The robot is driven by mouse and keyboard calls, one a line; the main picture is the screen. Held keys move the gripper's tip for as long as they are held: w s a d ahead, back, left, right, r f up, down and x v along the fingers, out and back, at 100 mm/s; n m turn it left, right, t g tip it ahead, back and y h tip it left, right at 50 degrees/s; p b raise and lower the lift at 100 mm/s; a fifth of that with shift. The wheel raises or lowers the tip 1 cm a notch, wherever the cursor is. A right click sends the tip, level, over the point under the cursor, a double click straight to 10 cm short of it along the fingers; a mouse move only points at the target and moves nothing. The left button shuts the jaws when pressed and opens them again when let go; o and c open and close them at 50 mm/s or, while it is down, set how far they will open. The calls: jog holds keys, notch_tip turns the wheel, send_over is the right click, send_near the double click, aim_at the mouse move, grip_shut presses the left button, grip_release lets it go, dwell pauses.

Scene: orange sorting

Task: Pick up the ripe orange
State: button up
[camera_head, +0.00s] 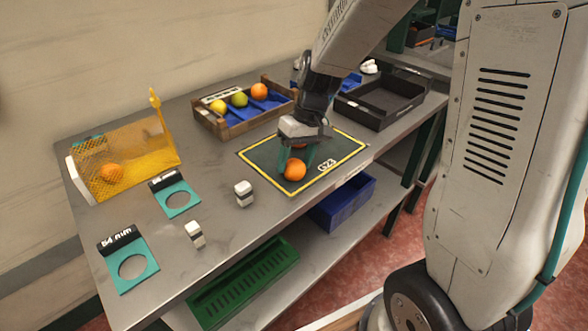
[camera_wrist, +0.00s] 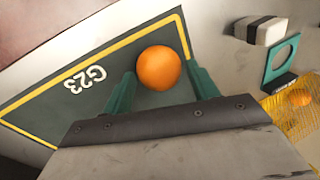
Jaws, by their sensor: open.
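A round, fully orange-coloured orange (camera_head: 294,170) lies on the dark green mat (camera_head: 258,157) with a yellow border and the label G23. My gripper (camera_head: 297,160) is open above the mat, its teal fingers pointing down just behind this orange. A small patch of orange colour also shows between the fingers, mostly hidden by the gripper. In the wrist view the orange (camera_wrist: 158,68) lies between and slightly beyond the fingertips of my gripper (camera_wrist: 160,88). I cannot tell whether either finger touches it.
A wooden crate (camera_head: 221,131) behind holds a yellow, a green and an orange fruit. A black tray (camera_head: 378,124) stands right. Left are a yellow mesh holder (camera_head: 150,143) with an orange, teal ring gauges (camera_head: 149,271) and small white blocks (camera_head: 195,234). The table's front edge is close to the mat.

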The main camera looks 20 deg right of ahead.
jog(key=shift+a+f, duration=0.15)
jog(key=shift+f, duration=0.3)
jog(key=shift+c, duration=0.3)
jog(key=c, duration=0.7)
jog(key=shift+r, duration=0.1)
